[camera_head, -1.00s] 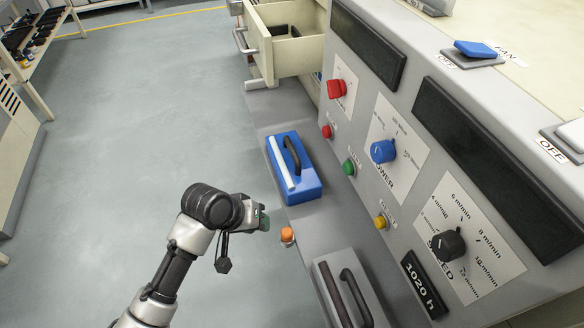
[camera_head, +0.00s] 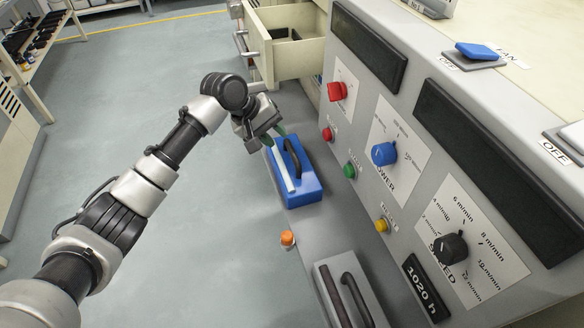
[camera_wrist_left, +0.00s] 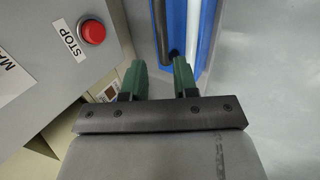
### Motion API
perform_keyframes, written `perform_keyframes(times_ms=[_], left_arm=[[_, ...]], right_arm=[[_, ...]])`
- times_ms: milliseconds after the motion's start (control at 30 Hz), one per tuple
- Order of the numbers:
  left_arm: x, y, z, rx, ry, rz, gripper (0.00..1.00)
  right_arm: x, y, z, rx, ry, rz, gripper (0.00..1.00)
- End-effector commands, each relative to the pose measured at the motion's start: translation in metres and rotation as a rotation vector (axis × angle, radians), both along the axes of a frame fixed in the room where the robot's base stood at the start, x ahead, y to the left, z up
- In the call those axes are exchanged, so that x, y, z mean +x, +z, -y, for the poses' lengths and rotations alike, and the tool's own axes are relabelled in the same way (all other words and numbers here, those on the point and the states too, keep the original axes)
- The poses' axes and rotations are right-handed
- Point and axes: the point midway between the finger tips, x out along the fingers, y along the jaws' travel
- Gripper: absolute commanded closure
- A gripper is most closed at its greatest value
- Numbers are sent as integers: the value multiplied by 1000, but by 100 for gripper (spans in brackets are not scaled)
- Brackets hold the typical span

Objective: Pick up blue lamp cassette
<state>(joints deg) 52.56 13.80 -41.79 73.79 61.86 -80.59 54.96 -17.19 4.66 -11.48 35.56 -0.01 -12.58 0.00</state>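The blue lamp cassette (camera_head: 310,193) lies on the grey ledge of the machine, with a black handle (camera_head: 293,158) and a white tube along it. My left gripper (camera_head: 276,134) is at the cassette's far end, close above it. In the left wrist view the green fingers (camera_wrist_left: 160,72) are apart and empty. The cassette's blue body (camera_wrist_left: 178,18) and dark handle (camera_wrist_left: 160,32) show just beyond the fingertips. I cannot tell whether a finger touches the cassette. My right gripper is out of view.
A grey unit with a handle (camera_head: 325,279) and an orange button (camera_head: 288,238) are nearer on the ledge. The control panel with knobs rises close to the right. An open drawer (camera_head: 262,58) juts out behind. The floor at left is clear.

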Motion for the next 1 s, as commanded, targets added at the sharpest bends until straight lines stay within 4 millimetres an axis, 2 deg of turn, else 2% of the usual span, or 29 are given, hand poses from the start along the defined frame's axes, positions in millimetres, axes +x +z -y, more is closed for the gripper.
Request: perform_keyframes(times_ms=[100,333,600,933,1000], left_arm=[[2,-17,10,1,-1,-1,71],[4,-32,20,1,-3,0,71],[6,-66,39,1,-2,1,71],[7,-71,43,1,-3,3,71],[7,-71,43,1,-3,3,82]], right_arm=[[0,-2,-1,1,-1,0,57],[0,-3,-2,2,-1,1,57],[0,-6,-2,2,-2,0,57],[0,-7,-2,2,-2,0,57],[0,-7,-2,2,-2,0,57]])
